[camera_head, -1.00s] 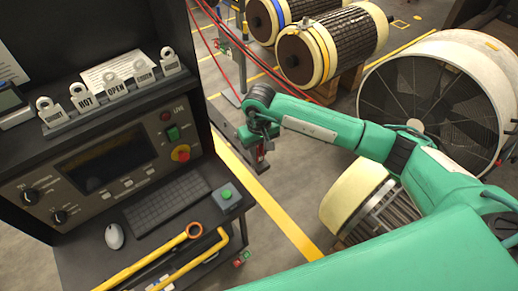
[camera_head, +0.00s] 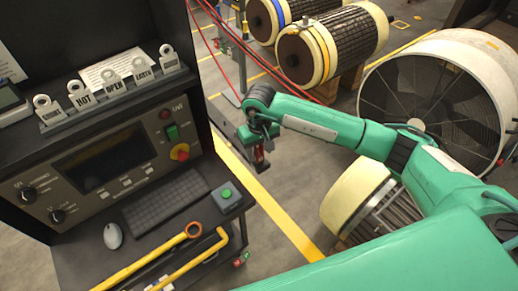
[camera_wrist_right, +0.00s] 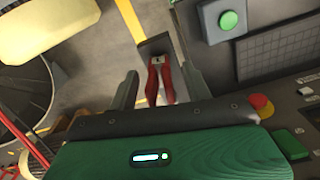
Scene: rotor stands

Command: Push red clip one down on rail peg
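The red clip (camera_wrist_right: 153,85) shows in the right wrist view as two red handles, slightly spread, with a small metal head. That head is at the end of a dark bar (camera_wrist_right: 155,47), which I take for the rail; the peg itself is not clear. My right gripper (camera_wrist_right: 160,74) has its fingers apart, one on each side of the handles, with visible gaps. In the head view my right gripper (camera_head: 260,148) points down beside the console, with a bit of the red clip (camera_head: 259,156) showing under it. My left gripper is out of view.
The black console desk (camera_head: 80,265) stands left, with a yellow bent bar (camera_head: 190,260), a keyboard (camera_head: 165,203) and a green-button box (camera_head: 227,196). A row of label tags (camera_head: 112,88) sits above. Rotors (camera_head: 335,45) and a large fan (camera_head: 435,95) stand right.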

